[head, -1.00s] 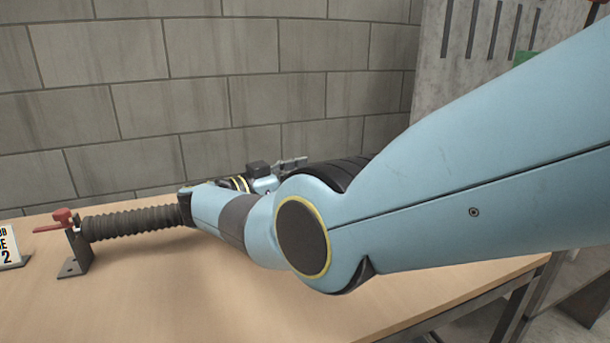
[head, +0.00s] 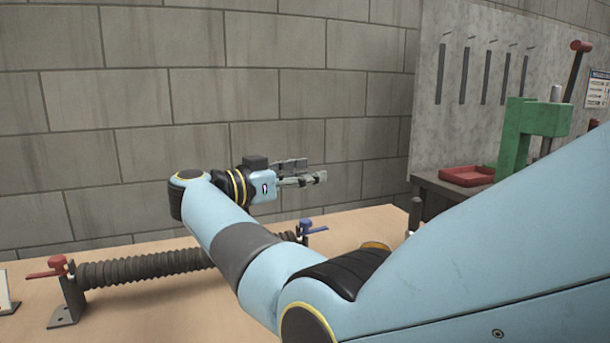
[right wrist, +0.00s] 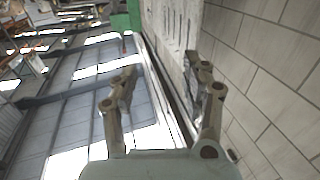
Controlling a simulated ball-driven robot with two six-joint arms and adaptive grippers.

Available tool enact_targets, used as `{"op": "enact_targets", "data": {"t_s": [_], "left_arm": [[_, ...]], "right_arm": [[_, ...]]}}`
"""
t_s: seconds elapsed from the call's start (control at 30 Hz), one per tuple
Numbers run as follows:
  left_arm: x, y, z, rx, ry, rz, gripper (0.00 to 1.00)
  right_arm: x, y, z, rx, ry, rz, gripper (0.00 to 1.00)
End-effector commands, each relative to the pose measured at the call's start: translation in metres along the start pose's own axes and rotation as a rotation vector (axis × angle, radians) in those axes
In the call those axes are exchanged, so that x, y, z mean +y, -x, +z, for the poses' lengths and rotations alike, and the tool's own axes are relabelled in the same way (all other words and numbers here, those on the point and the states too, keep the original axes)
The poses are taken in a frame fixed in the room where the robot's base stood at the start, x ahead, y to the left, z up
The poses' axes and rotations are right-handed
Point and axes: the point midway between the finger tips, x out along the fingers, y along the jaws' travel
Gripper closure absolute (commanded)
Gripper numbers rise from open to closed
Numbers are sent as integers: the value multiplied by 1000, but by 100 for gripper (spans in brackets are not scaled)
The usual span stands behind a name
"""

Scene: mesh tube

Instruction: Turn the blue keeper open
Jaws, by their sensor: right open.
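The blue keeper (head: 306,226) is a small blue lever on a bracket at the right end of a dark ribbed tube (head: 150,268), on the wooden table. My right arm crosses in front of the tube and hides part of it. My right gripper (head: 322,170) is open and empty, raised above the table and above the blue keeper, with its fingers pointing right. In the right wrist view the open fingers (right wrist: 163,82) have nothing between them, and the keeper does not show. My left gripper is not in view.
A red keeper (head: 56,264) on a metal bracket (head: 66,305) holds the tube's left end. The table (head: 150,318) is clear in front. A block wall stands behind. At the right are a green press (head: 520,135) and a red tray (head: 467,176) on a bench.

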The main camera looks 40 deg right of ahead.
Motion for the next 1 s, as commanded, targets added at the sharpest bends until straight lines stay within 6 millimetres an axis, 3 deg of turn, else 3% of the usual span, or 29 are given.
{"op": "enact_targets", "data": {"t_s": [0.23,0.33,0.5,0.67,0.77,0.83,1.0], "left_arm": [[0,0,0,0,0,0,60],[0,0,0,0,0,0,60],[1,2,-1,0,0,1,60],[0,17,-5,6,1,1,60],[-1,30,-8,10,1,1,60],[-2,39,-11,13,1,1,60],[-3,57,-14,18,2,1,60]], "right_arm": [[0,0,0,0,-4,-1,53],[-11,0,-2,7,-29,-53,53],[-56,1,-39,48,-192,-300,53],[-68,7,-44,98,-289,-619,53],[-54,19,-28,114,-291,-836,53],[-33,30,-11,110,-266,-969,53],[36,47,39,70,-145,-1163,53]]}}
